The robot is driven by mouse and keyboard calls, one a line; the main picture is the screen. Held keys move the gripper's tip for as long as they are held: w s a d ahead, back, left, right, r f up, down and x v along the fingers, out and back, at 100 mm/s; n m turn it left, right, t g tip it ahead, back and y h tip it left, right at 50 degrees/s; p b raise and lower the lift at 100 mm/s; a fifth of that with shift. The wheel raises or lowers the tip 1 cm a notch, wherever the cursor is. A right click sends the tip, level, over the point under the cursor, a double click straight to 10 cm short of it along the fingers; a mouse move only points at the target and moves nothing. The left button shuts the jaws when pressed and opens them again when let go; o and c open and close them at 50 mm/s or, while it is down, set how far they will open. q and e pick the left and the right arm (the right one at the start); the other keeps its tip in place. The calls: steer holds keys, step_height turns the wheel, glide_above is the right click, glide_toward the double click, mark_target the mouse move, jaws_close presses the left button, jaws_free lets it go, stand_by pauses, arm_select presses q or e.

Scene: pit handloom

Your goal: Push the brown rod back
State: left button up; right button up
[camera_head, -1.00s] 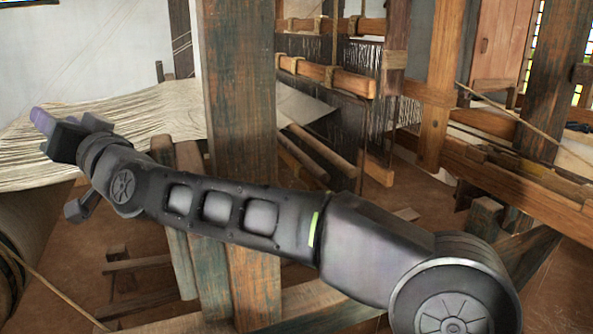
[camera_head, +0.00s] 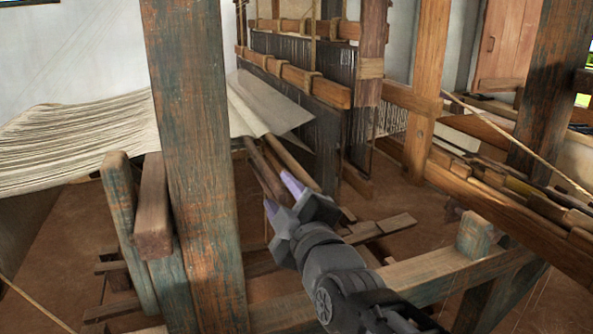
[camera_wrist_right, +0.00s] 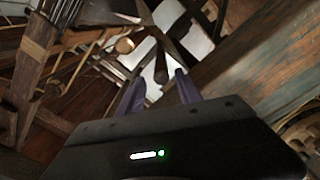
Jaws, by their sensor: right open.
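Two brown rods lie side by side below the front edge of the pale cloth in the head view: a left rod (camera_head: 262,166) and a right rod (camera_head: 284,154). I cannot tell which one the task means. My right gripper (camera_head: 281,196) is open, its purple fingertips at the near ends of the rods. In the right wrist view a brown rod (camera_wrist_right: 160,64) points toward the gap between the fingers (camera_wrist_right: 158,88). Whether a finger touches a rod is unclear. My left gripper is out of view.
A thick wooden post (camera_head: 192,150) stands left of my right gripper. White warp threads (camera_head: 75,140) spread at the left. The loom's dark thread frames (camera_head: 320,110) stand behind the rods. A low beam (camera_head: 420,275) crosses near my right forearm.

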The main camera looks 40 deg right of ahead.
mark_target(273, 181)
steer(key=shift+s+d+f, duration=0.15)
steer(key=shift+d+f, duration=0.25)
steer(key=shift+f, duration=0.1)
steer(key=shift+a, duration=0.15)
steer(key=shift+x, duration=3.9)
steer(key=shift+c, duration=0.2)
jaws_close()
